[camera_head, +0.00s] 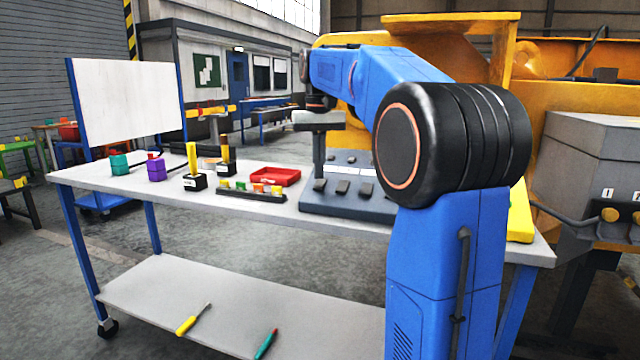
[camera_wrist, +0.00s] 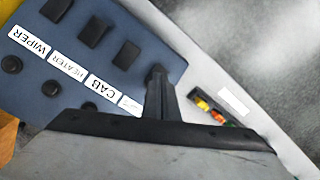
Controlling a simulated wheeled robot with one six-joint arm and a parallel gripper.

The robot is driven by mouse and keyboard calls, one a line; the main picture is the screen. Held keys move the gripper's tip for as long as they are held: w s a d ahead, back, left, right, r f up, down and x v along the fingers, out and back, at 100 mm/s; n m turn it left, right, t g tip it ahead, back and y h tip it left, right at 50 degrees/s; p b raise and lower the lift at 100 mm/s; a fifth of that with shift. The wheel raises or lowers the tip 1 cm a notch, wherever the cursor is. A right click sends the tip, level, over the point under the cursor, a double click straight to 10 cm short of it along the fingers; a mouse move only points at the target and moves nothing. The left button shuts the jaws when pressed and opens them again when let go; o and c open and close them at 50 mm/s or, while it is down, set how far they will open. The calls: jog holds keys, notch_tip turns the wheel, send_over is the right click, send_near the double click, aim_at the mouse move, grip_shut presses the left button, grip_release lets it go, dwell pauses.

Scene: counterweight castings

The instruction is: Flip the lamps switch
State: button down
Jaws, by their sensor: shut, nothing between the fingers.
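A dark blue-grey switch panel (camera_head: 335,204) lies on the right part of the workbench. It also shows in the wrist view (camera_wrist: 130,20), with black rocker switches (camera_wrist: 95,32) in a row beside white labels reading WIPER (camera_wrist: 28,40), HEATER (camera_wrist: 66,67) and CAB (camera_wrist: 103,92). A further label (camera_wrist: 130,105) at the row's end is mostly hidden by my gripper, so I cannot read it. My gripper (camera_head: 319,176) is shut and empty, pointing down at the end switch; its fingertips (camera_wrist: 157,73) cover that switch. I cannot tell whether they touch it.
A strip of small coloured blocks (camera_head: 250,194) and a red tray (camera_head: 275,176) are left of the panel. Black blocks with upright handles (camera_head: 194,182), a purple piece (camera_head: 156,169) and a teal piece (camera_head: 120,165) stand farther left. Round black knobs (camera_wrist: 50,88) line the panel.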

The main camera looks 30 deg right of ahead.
aim_at(319, 185)
jog(key=shift+f, duration=0.7)
dwell(0.5)
notch_tip(319, 185, up, 7)
dwell(1.0)
dwell(0.4)
jog(key=s+a+f+n+t, duration=0.2)
jog(key=s+a+f, duration=0.85)
jog(key=s, duration=0.45)
jog(key=s+a+f+n+t, duration=0.1)
jog(key=s+a+f, duration=0.1)
jog(key=s+f, duration=0.5)
jog(key=s+a+f+n+t, duration=0.1)
jog(key=s+a+f, duration=0.2)
jog(key=s+f, duration=0.5)
notch_tip(319, 185, down, 6)
jog(key=shift+s+a+r+t, duration=0.1)
jog(key=shift+s+a+t, duration=0.05)
jog(key=shift+t, duration=0.25)
